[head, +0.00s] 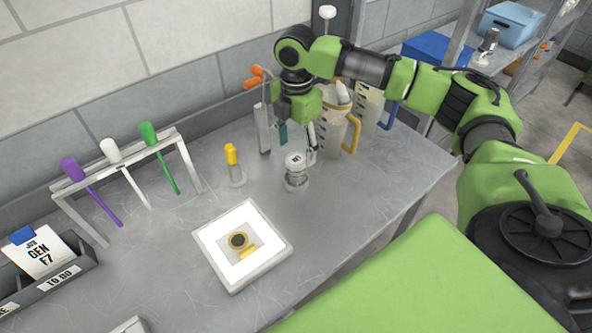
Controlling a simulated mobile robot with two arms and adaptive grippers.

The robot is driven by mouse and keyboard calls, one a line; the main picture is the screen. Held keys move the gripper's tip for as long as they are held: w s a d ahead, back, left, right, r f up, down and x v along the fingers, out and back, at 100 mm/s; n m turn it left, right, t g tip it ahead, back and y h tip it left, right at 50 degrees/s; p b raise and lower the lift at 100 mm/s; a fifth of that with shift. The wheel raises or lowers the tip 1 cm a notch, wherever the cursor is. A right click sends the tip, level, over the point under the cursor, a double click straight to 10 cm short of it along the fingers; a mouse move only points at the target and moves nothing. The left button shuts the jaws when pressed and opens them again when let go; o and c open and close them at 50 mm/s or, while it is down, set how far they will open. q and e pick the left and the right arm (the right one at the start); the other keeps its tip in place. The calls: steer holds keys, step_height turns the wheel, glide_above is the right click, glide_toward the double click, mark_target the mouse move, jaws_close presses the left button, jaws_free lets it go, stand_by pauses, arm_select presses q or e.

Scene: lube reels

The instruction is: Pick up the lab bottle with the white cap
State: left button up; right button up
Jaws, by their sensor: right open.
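The lab bottle with the white cap (295,180) stands upright on the grey metal bench, right of the middle of the head view. It is small and clear, and its cap faces up. My right gripper (298,147) points down from above and behind it. Its fingers are apart and nothing shows between them. The right finger comes down beside the cap; whether it touches I cannot tell. My left gripper is not in view.
A yellow-capped bottle (234,172) stands to the left. A white square plate (212,243) lies in front. Measuring jugs (335,125) stand close behind my gripper. A rack (120,160) holds purple, white and green tools. Bare bench lies between the rack and plate.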

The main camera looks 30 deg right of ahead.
mark_target(296, 159)
step_height(296, 159, down, 4)
steer(key=shift+f+p, duration=0.2)
steer(key=shift+p, duration=0.45)
steer(key=c, duration=1.6)
steer(key=shift+r, duration=0.15)
